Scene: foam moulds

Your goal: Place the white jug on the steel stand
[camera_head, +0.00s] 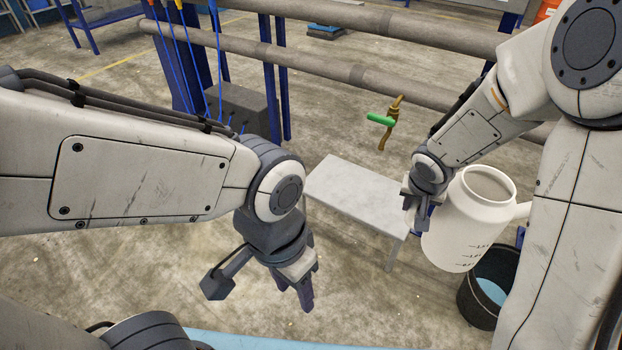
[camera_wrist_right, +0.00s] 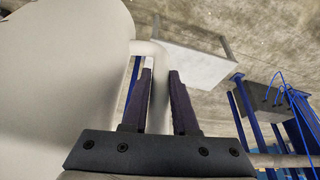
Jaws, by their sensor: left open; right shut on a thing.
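The white jug (camera_head: 468,222) is upright at the right in the head view, held in the air in front of and to the right of the steel stand. My right gripper (camera_head: 422,215) is shut on its handle; the right wrist view shows the handle (camera_wrist_right: 158,95) between the two fingers (camera_wrist_right: 160,105) and the jug body (camera_wrist_right: 60,80) at left. The steel stand (camera_head: 350,190) is a low grey bench with a bare top; it also shows in the right wrist view (camera_wrist_right: 190,62). My left gripper (camera_head: 270,290) is open and empty, in front of the stand to the left.
A brass tap with a green handle (camera_head: 380,119) is above the stand's far side. A dark bucket with blue inside (camera_head: 488,290) stands below the jug at right. Grey pipes (camera_head: 340,68) run behind. A dark box (camera_head: 240,107) with blue cables is at back left.

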